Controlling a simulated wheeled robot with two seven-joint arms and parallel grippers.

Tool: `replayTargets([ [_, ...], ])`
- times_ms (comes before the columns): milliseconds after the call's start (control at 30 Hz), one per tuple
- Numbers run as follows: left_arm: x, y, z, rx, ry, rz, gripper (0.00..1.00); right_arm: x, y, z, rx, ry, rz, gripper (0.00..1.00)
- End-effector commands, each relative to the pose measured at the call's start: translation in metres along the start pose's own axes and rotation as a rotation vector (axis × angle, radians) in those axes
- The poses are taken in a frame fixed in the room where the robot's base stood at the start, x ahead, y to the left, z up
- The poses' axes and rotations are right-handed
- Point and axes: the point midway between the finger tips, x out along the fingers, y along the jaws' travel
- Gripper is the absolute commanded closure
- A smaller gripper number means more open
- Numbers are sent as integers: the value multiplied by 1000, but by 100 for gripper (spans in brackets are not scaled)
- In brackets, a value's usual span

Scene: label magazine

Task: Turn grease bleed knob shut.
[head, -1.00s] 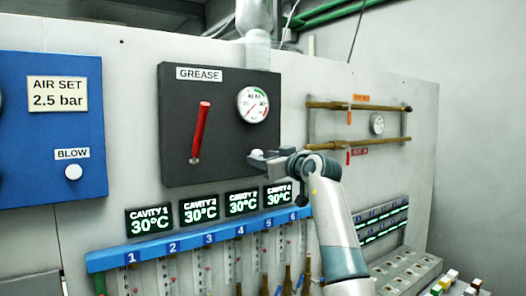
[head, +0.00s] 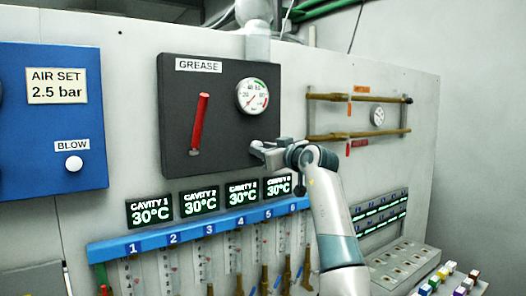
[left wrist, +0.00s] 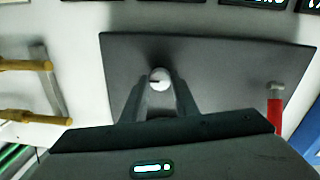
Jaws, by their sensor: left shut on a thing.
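The dark grease panel (head: 225,120) is on the grey wall, with a "GREASE" label, a red-handled lever (head: 201,122) and a round gauge (head: 252,96). My left gripper (head: 259,149) is at the panel's lower right, below the gauge. In the left wrist view, a small pale round knob (left wrist: 160,78) with a dark mark on its face sits between the fingertips of the same gripper (left wrist: 160,88). The gripper is shut on this knob. In the head view the fingers mostly hide the knob. My right gripper is not in view.
Cavity displays (head: 208,201) and a blue numbered strip (head: 195,236) are below the panel. A blue air panel (head: 50,125) with a blow knob (head: 74,163) is at the left. Brass-coloured rails (head: 358,97) stand out from the wall at the right.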

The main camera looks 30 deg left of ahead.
Motion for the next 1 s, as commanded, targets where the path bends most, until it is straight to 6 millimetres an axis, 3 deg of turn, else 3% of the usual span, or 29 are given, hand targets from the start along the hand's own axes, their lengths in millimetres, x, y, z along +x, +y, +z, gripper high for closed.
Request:
replayTargets([
  [367,0,-1,4,-186,15,2,96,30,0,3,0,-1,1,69],
  [1000,0,1,2,-775,49,8,96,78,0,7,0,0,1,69],
])
